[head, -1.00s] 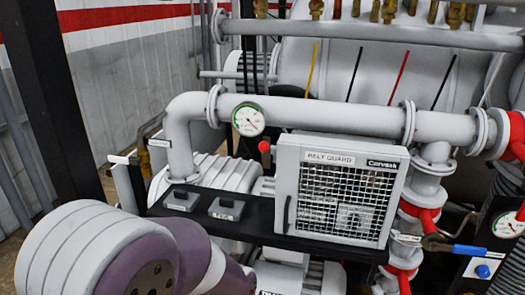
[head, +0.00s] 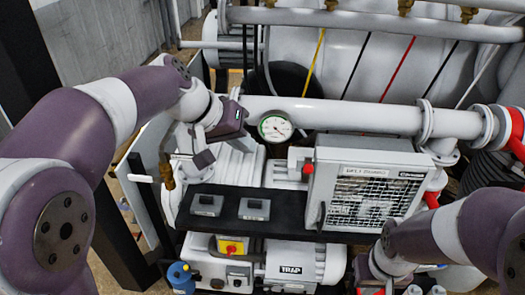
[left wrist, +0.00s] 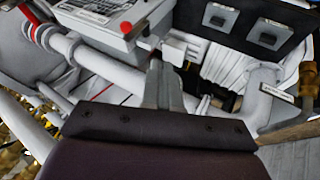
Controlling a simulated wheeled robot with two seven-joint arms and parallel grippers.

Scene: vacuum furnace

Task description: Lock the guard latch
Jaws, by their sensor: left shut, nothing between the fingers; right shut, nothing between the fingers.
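The belt guard (head: 350,190) is a pale box with a mesh front, standing closed on a black shelf. A dark upright handle (head: 322,215) is at its left front edge. A red knob (head: 308,167) sticks out at its left side; it also shows in the left wrist view (left wrist: 126,27). I cannot tell which of these is the guard latch. My left gripper (head: 203,160) is shut and empty, left of the guard and clear of it, behind the switch boxes. It points up the left wrist view (left wrist: 158,80).
Two small switch boxes (head: 207,204) (head: 254,209) sit on the black shelf (head: 290,227). A white pipe (head: 350,115) with a round gauge (head: 275,127) runs behind the guard. A trap pump (head: 290,262) lies below. My right forearm covers the lower right.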

